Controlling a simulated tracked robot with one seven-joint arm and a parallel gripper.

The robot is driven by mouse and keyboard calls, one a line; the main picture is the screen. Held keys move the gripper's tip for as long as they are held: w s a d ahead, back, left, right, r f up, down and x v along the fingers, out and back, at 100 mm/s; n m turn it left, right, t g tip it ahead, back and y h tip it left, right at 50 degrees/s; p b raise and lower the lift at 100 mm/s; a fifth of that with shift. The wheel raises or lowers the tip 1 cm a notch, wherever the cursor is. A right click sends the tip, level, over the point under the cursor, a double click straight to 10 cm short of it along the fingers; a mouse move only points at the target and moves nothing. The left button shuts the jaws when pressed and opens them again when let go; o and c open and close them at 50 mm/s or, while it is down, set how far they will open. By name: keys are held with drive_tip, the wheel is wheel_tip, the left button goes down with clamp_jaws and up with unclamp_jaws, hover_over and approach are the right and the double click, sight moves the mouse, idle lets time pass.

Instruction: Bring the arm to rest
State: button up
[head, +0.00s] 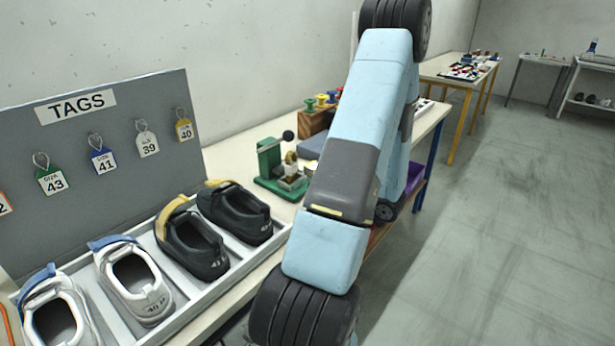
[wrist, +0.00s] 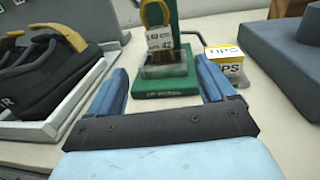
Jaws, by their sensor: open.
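My gripper (wrist: 161,70) is open in the wrist view, its two blue fingers apart with nothing between them. Just beyond the fingertips stands a green press-like fixture (wrist: 168,88). A white tag (wrist: 160,40) marked 42, with a yellow loop, is at this fixture. In the head view my arm (head: 345,165) runs across the middle, and my gripper is hidden from that camera. The green fixture (head: 270,165) shows left of my arm there.
A white tray (head: 185,313) with several shoes stands before a grey tag board (head: 115,130). Right of the fixture are a small yellow-white box (wrist: 226,64) and a grey block (wrist: 285,55). The floor (head: 500,230) right of the table is clear.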

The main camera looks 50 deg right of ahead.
drive_tip(key=w+a+r+n+g+y, duration=0.25)
drive_tip(key=a+r+n+g, duration=0.2)
drive_tip(key=a, duration=0.35)
drive_tip(key=w+a+r+n+g+y, duration=0.1)
drive_tip(key=a+r+n+g+y, duration=0.25)
drive_tip(key=a+n, duration=0.4)
drive_tip(key=w+a+r+n+g+y, duration=0.2)
drive_tip(key=a+r+n+g, duration=0.25)
drive_tip(key=a, duration=0.55)
drive_tip(key=s+a+r+n+h, duration=1.1)
drive_tip(key=s+a+r+n, duration=0.1)
drive_tip(key=n, duration=0.5)
drive_tip(key=shift+a+r, duration=0.5)
drive_tip(key=shift+r, duration=0.2)
